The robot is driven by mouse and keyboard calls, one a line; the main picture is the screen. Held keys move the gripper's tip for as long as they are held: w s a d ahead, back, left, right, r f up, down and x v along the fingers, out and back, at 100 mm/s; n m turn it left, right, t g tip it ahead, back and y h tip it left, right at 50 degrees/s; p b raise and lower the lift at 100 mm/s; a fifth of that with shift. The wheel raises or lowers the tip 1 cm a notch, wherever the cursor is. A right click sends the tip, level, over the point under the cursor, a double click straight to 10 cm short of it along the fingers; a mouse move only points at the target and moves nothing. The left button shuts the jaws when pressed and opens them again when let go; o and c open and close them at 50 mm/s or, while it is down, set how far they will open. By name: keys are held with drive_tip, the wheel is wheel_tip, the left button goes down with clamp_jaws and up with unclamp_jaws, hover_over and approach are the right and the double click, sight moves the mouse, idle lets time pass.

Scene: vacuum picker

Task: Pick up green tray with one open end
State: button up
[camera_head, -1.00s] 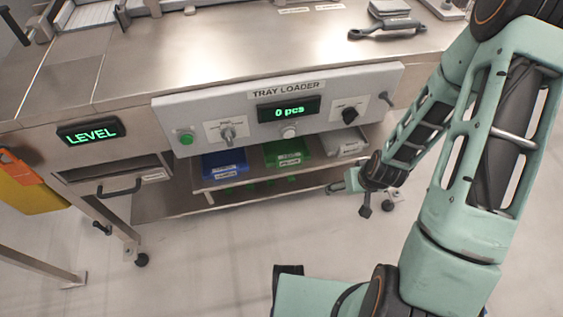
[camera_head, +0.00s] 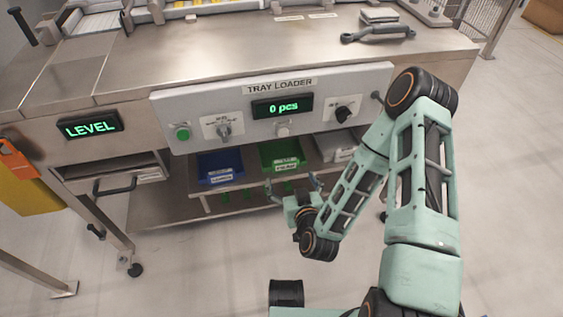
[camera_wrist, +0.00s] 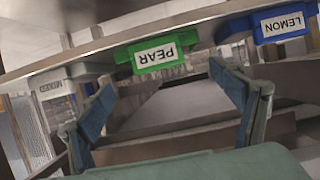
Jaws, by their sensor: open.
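The green tray (camera_head: 281,151) sits on the shelf under the tray loader panel, between a blue tray and a grey one. In the wrist view the green tray (camera_wrist: 187,39) shows its front with a PEAR label, upside down. Its open end cannot be made out. My gripper (camera_head: 292,184) is open and empty in front of the shelf, below and near the green tray. In the wrist view the open fingers (camera_wrist: 160,84) spread on both sides below the tray front, apart from it.
The blue tray (camera_head: 222,162), labelled LEMON in the wrist view, and the grey tray (camera_head: 334,146), labelled MIXED there, flank the green one. The control panel (camera_head: 190,105) overhangs the trays. A lower shelf (camera_head: 160,207) lies beneath. The floor in front is clear.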

sight(286, 166)
drive_tip(key=x, duration=0.2)
drive_tip(key=b+x, duration=0.1)
drive_tip(key=x, duration=0.2)
drive_tip(key=b+x, duration=0.1)
drive_tip(key=x, duration=0.1)
drive_tip(key=shift+w+d+f, duration=0.15)
drive_tip(key=shift+d+f, duration=0.1)
drive_tip(key=shift+f, duration=0.2)
drive_tip(key=shift+w+a+f+b, duration=0.1)
drive_tip(key=shift+w+a+b, duration=0.05)
drive_tip(key=shift+w+b, duration=0.25)
drive_tip(key=c, duration=1.3)
drive_tip(key=shift+c, duration=0.2)
